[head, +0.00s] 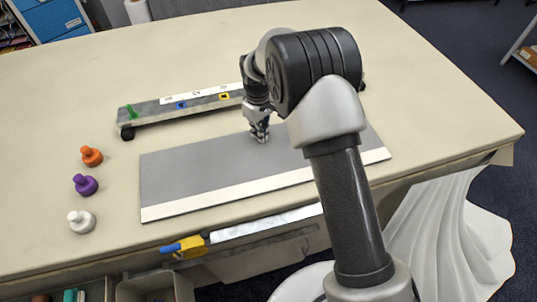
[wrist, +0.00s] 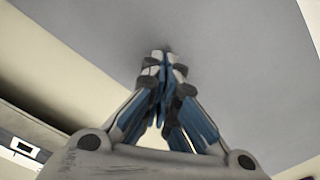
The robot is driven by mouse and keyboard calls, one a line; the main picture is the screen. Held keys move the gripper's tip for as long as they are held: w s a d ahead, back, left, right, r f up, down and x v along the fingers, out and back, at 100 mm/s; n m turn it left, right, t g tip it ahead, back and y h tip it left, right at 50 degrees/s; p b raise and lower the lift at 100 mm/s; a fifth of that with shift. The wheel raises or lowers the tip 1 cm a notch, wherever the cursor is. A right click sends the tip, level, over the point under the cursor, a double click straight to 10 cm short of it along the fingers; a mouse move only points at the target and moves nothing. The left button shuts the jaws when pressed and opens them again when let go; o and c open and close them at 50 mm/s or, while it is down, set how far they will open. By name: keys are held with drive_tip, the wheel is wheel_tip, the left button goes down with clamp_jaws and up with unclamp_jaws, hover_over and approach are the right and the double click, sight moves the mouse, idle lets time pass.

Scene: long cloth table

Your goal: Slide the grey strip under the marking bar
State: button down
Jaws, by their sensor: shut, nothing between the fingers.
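The grey strip (head: 200,173) lies flat on the table, with a white band along its near edge. It also fills much of the wrist view (wrist: 240,60). The marking bar (head: 150,113) is a long grey bar on dark feet behind the strip, with a clear gap of table at its left part. Its right part is hidden behind my arm. A piece of it shows at the lower left of the wrist view (wrist: 22,147). My gripper (head: 261,138) is shut and empty, pointing down at the strip's far half. Its fingertips appear at or very near the surface; contact is unclear.
Orange (head: 91,156), purple (head: 85,185) and white (head: 81,221) knobbed pieces stand left of the strip. A yellow and blue clamp-like item (head: 188,247) sits at the front edge beside a metal rail (head: 265,227). The table (head: 420,90) is clear at the right and back.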

drive_tip(key=shift+r, duration=0.1)
idle(0.3)
drive_tip(key=shift+s+d+r+p, duration=0.1)
drive_tip(key=shift+s+r+p, duration=0.1)
drive_tip(key=shift+r+p, duration=0.65)
drive_tip(key=shift+s+d+r+p, duration=0.15)
drive_tip(key=shift+r+p, duration=0.35)
drive_tip(key=shift+r, duration=0.6)
drive_tip(key=shift+s+a+r+p, duration=0.1)
drive_tip(key=shift+s+r+p, duration=0.1)
drive_tip(key=shift+r+p, duration=0.65)
drive_tip(key=shift+r, duration=0.1)
